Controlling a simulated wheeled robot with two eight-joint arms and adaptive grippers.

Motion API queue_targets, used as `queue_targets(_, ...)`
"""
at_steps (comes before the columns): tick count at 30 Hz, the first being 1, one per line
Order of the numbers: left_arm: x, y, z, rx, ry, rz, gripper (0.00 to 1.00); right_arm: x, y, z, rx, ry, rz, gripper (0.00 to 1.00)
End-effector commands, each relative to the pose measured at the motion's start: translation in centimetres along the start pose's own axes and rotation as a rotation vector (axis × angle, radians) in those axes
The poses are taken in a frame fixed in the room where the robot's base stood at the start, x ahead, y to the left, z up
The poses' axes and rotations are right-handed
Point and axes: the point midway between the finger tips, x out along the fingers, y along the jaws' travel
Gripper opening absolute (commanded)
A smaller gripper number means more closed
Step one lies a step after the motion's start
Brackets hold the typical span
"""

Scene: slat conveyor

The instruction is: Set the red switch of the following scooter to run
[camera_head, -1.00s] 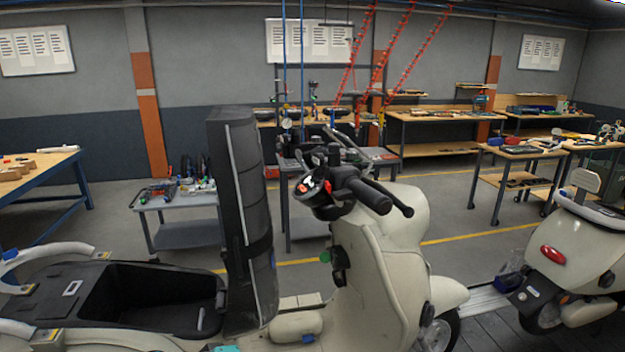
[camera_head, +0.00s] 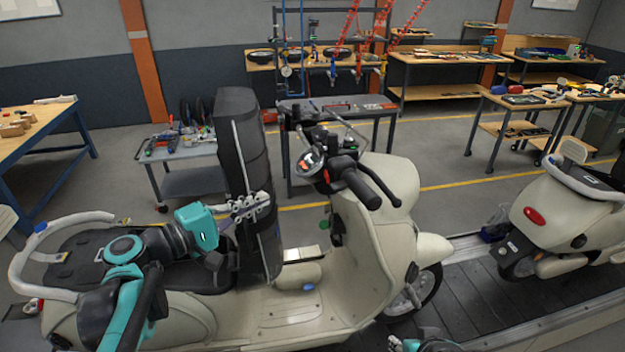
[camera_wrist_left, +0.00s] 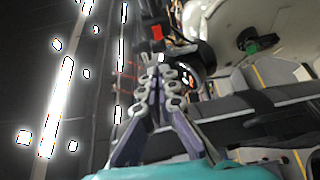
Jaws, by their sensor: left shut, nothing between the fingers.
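A cream scooter (camera_head: 355,235) stands in front of me, its dark handlebar (camera_head: 360,185) at its upper part. A small red switch (camera_head: 327,176) shows on the handlebar controls; its setting is too small to read. In the left wrist view a blurred red part (camera_wrist_left: 157,32) lies beyond the fingertips on a dark part. My left gripper (camera_head: 266,197) is shut and empty, in front of the tall black padded panel, left of and below the handlebar. Its closed fingers (camera_wrist_left: 150,62) show in the wrist view. My right gripper (camera_head: 394,344) barely shows at the bottom edge.
The tall black panel (camera_head: 241,140) stands close to the left gripper. A second cream scooter (camera_head: 570,225) stands at the right on the slat conveyor (camera_head: 470,305). A grey tool cart (camera_head: 190,180) and workbenches stand behind.

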Motion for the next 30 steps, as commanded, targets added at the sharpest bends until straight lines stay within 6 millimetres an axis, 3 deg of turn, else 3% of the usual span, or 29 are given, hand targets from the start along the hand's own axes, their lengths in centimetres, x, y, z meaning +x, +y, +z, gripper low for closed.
queue_targets(8,1.0,0.0,0.1,0.001,-0.003,-0.001,0.0,-0.1,0.0,0.0,0.0,0.0,0.0,0.4)
queue_targets(22,10.3,0.0,0.2,0.0,-0.005,-0.002,0.0,-0.5,0.0,-0.4,0.0,0.0,0.0,0.4)
queue_targets(30,12.6,0.0,2.6,0.0,-0.002,-0.002,0.0,-0.9,0.0,-0.6,0.0,0.0,0.0,0.4)
